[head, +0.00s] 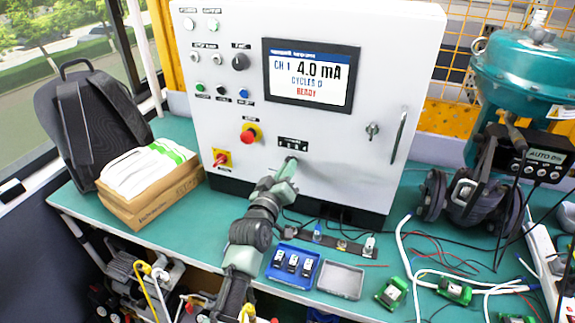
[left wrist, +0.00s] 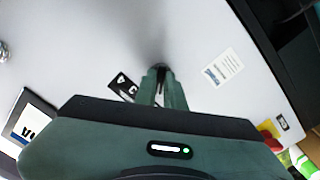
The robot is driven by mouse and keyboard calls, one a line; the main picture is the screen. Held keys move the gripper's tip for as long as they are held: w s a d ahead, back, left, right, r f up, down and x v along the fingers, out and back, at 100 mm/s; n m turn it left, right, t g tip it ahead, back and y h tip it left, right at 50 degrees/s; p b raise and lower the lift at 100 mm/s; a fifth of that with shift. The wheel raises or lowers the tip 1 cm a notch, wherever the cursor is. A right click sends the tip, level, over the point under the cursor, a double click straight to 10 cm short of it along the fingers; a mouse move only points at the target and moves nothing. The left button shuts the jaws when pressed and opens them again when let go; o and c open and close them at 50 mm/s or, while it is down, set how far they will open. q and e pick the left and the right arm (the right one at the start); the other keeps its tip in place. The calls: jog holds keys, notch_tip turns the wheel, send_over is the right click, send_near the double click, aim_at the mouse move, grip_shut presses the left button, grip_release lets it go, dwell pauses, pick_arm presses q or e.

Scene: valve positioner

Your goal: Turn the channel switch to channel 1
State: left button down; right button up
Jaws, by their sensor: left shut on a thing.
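A grey control cabinet (head: 340,160) stands on the green bench. Its screen (head: 311,74) reads "CH 1", "4.0 mA", "CYCLES 0" and "READY". Low on the cabinet face is a small black label plate (head: 292,143), seen also in the left wrist view (left wrist: 122,86). My left gripper (head: 290,163) is at the face just below this plate. In the left wrist view its fingers (left wrist: 162,72) are shut on a small dark switch knob (left wrist: 161,67). The fingers hide most of the knob, so its pointing direction cannot be read. My right gripper is not in view.
A black knob (head: 240,62), pushbuttons, a red emergency stop (head: 250,133) and a red-yellow switch (head: 221,157) are to the left on the cabinet. A keyed lock (head: 372,130) and door handle (head: 399,138) are to the right. A blue tray (head: 292,266) sits in front.

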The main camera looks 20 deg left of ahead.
pick_arm(q)
jog(key=shift+n, duration=0.8)
jog(key=shift+p, duration=0.3)
jog(key=c, duration=1.5)
grip_release()
jog(key=shift+s, duration=0.15)
jog(key=s+b, duration=0.1)
jog(key=s, duration=0.6)
jog(key=shift+s+a, duration=0.15)
jog(key=shift+s, duration=0.15)
